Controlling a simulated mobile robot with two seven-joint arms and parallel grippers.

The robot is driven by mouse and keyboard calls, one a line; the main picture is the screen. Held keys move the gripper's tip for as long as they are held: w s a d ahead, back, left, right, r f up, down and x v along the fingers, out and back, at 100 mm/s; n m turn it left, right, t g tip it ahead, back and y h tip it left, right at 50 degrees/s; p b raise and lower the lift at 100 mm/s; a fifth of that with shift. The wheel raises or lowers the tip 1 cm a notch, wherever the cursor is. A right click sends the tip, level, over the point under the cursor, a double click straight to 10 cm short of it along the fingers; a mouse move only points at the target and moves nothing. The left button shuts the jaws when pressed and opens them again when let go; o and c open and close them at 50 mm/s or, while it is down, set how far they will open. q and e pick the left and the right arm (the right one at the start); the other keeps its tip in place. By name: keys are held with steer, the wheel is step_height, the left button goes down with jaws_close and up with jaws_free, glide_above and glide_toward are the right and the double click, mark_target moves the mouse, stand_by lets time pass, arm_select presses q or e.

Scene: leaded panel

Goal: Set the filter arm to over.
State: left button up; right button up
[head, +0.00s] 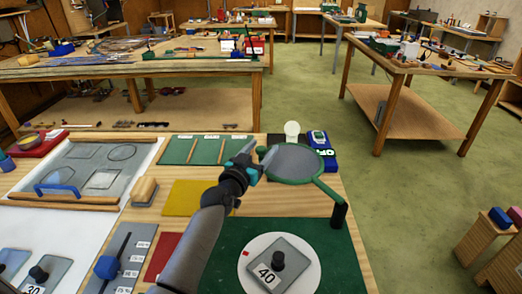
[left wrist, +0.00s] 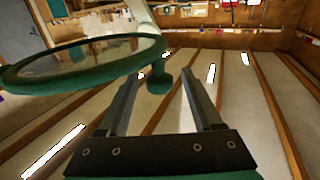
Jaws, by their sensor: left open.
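The filter arm is a green ring with a grey see-through disc (head: 293,161), joined by a green rod to a dark green post (head: 338,215) at the right. A small green knob (head: 262,150) sits at the ring's left side. In the left wrist view the ring (left wrist: 85,65) is at upper left, and the knob (left wrist: 159,83) shows between the finger lines, near the tips. My left gripper (head: 254,160) is open beside the ring's left edge. I cannot tell whether it touches the knob. A white bulb (head: 292,130) stands just behind the ring. My right gripper is not in view.
A blue and green device marked OFF (head: 320,146) stands behind the ring. A round white plate with a grey block marked 40 (head: 283,262) is in front. A yellow sheet (head: 186,196), a wooden block (head: 144,190) and a leaded panel (head: 95,165) lie left.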

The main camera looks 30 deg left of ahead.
arm_select(q)
steer(key=shift+c, duration=0.4)
jaws_close()
stand_by(1.0)
